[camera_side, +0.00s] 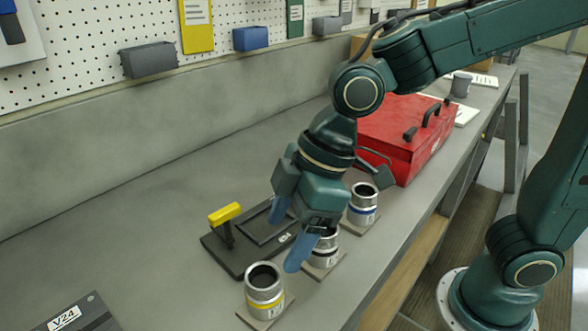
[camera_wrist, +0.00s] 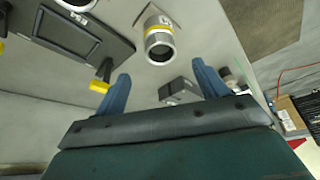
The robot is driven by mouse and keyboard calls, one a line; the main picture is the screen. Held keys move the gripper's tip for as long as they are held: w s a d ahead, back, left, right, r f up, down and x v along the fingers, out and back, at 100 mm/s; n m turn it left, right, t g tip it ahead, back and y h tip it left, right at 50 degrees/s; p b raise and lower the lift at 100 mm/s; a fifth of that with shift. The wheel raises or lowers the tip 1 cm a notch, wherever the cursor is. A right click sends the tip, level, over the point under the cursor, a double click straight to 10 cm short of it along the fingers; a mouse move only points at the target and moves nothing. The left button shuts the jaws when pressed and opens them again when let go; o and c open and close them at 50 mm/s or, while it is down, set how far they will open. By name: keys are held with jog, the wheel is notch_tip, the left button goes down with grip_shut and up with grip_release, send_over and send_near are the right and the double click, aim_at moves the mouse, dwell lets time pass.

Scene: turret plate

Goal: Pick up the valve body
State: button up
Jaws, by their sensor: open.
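Three metal cylinders that look like valve bodies stand upright on small square pads in the side view. The yellow-banded one (camera_side: 264,287) is nearest the camera, the black-banded one (camera_side: 327,252) is in the middle, and the blue-banded one (camera_side: 363,205) is farthest. I cannot tell which one is meant. My gripper (camera_side: 288,236) is open and empty, with blue fingers, beside the middle cylinder and partly hiding it. In the wrist view the yellow-banded cylinder (camera_wrist: 158,42) shows ahead of my open gripper (camera_wrist: 163,86); another cylinder (camera_wrist: 76,4) is cut off at the top.
A black fixture plate (camera_side: 230,258) with a yellow-handled clamp (camera_side: 225,213) lies left of the cylinders. A red toolbox (camera_side: 400,140) stands behind them. A dark block marked V24 (camera_side: 75,318) is at the bottom left.

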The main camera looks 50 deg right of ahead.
send_over(260, 284)
jog(key=s+d, duration=0.2)
jog(key=shift+w+d+f, duration=0.1)
jog(key=shift+w+f, duration=0.05)
jog(key=shift+f, duration=0.95)
jog(key=shift+w+f, duration=0.1)
jog(key=shift+f, duration=1)
jog(key=shift+f, duration=0.15)
jog(key=shift+x, duration=2.45)
grip_shut()
